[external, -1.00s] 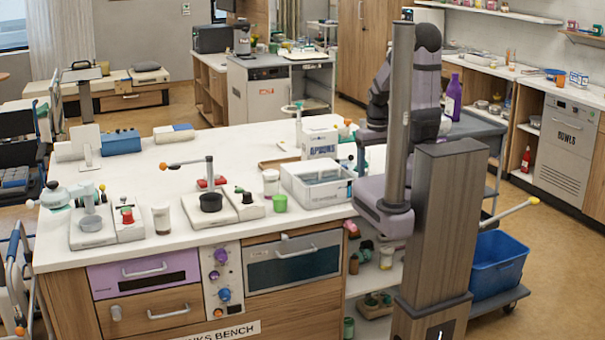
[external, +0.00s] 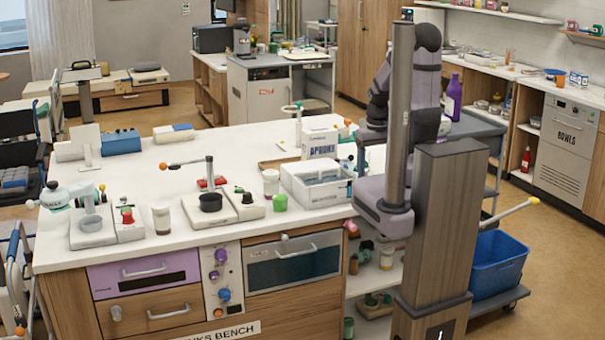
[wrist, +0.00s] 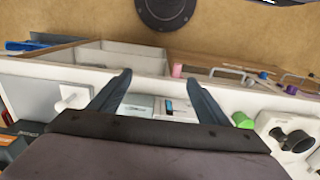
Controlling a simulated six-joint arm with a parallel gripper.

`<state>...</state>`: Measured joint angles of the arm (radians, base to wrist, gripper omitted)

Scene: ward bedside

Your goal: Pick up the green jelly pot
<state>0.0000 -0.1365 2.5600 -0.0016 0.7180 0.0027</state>
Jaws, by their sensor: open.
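The green jelly pot (external: 279,202), a small green cylinder, stands upright on the white bench top near its front edge, beside a white tub. A green thing that looks like the same pot (wrist: 243,120) shows in the wrist view, to the right of the right finger and apart from it. My gripper (wrist: 158,77) is open, with nothing seen held between its two dark blue fingers. In the external view my fingers cannot be made out behind my arm and the post.
The white tub (external: 314,194) stands right of the pot. A hob unit with a black pan (external: 210,202) is on its left, and a white lidded jar (external: 271,182) stands just behind. A pink cylinder (wrist: 177,70) shows near the bench edge.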

